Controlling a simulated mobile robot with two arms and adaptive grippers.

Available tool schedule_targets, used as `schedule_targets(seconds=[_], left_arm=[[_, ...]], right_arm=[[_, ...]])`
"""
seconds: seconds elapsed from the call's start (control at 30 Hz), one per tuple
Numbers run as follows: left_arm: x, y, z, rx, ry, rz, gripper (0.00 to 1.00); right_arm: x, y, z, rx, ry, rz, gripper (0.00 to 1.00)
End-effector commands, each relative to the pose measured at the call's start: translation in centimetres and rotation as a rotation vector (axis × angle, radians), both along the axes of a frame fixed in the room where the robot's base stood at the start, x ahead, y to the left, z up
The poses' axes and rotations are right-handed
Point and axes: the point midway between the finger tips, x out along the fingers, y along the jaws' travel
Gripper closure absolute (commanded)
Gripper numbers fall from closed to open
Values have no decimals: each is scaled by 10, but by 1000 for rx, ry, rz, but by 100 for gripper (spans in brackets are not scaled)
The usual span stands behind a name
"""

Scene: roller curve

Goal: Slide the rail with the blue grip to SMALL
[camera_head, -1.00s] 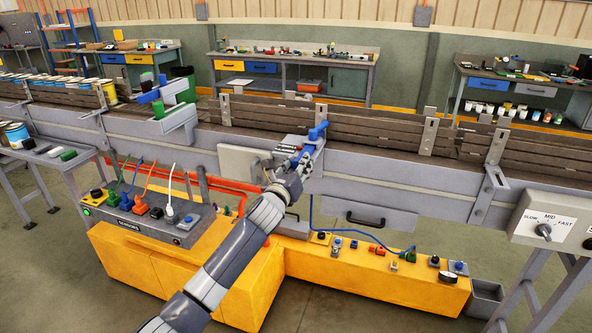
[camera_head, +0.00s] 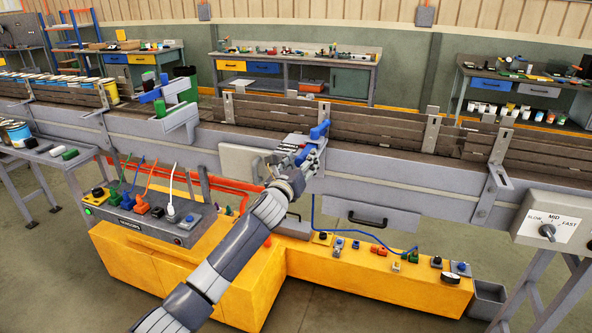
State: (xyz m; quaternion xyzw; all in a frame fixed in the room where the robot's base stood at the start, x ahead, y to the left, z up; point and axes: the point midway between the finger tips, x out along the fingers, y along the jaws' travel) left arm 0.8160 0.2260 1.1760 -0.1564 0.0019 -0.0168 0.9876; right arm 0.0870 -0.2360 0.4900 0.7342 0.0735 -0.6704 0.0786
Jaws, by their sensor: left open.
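The blue grip (camera_head: 319,130) stands at the near edge of the conveyor, in the middle of the head view. Its lower part is partly hidden behind my left gripper. My left gripper (camera_head: 309,154) is open, with its fingers at or just in front of the lower part of the grip; I cannot tell if they touch it. The rail that bears the grip is mostly hidden by the gripper. No SMALL mark is readable. My right gripper is not in view.
The conveyor wall (camera_head: 400,175) runs across the view. To the left, a blue and green fixture (camera_head: 178,110) stands on the conveyor. Below are a yellow cabinet (camera_head: 190,262) and a grey socket box (camera_head: 160,222). A speed dial (camera_head: 547,231) is at the right.

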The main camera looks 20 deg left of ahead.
Motion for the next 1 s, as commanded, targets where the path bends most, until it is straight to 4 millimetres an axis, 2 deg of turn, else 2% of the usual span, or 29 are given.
schedule_targets(seconds=[0.17, 0.5, 0.7, 1.0], left_arm=[[-19, 1, -1, 2, 1, 0, 50], [-76, 3, -2, 3, 1, -2, 50], [-103, 3, -2, 2, 2, -1, 50], [-115, 3, -1, 0, 1, 0, 50]], right_arm=[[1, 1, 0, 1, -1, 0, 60], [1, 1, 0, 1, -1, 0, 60], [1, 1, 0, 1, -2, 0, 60], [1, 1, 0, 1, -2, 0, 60]])
